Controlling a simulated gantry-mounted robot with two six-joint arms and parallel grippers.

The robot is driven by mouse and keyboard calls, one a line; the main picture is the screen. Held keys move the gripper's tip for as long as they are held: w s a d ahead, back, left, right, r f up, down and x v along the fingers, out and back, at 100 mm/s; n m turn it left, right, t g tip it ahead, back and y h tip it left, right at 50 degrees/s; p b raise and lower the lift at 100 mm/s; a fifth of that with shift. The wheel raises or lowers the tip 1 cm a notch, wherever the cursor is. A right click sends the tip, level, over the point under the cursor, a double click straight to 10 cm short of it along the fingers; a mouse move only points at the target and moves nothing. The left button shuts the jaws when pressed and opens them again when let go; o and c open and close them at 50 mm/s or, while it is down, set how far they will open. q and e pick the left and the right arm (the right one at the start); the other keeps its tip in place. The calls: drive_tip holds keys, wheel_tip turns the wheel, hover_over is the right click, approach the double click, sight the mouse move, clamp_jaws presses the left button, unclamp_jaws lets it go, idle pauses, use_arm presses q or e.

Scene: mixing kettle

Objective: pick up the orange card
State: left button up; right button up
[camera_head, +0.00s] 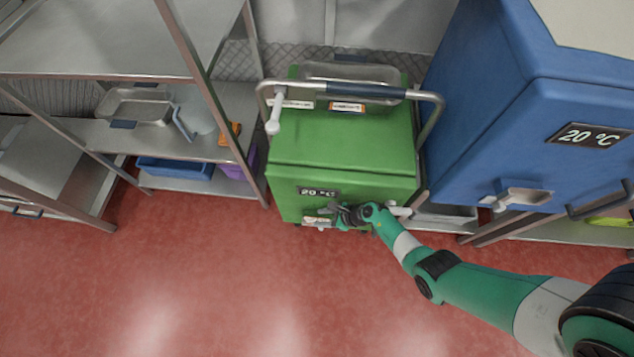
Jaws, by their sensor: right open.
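A small white card with an orange border (347,107) is on the upper back of the green kettle-like cabinet (345,150), just below the handle bar. My right gripper (333,209) is open in front of the cabinet's lower front, close to this lower label and below the "20 °C" display. I cannot tell whether it touches anything. My left gripper is out of view.
A blue cabinet (540,120) stands close on the right. Metal shelves (100,50) on the left hold a metal tray (135,105), an orange item (230,133) and a blue bin (175,168). The red floor (200,280) in front is clear.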

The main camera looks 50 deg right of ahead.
drive_tip(key=shift+w+a+f, duration=0.15)
drive_tip(key=shift+w+f, duration=0.15)
drive_tip(key=shift+f, duration=0.25)
drive_tip(key=shift+r, duration=0.15)
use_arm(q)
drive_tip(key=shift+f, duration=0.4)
use_arm(e)
clamp_jaws()
use_arm(q)
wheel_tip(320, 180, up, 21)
drive_tip(key=p, duration=2.1)
use_arm(e)
wheel_tip(320, 180, up, 28)
drive_tip(key=shift+r, duration=0.15)
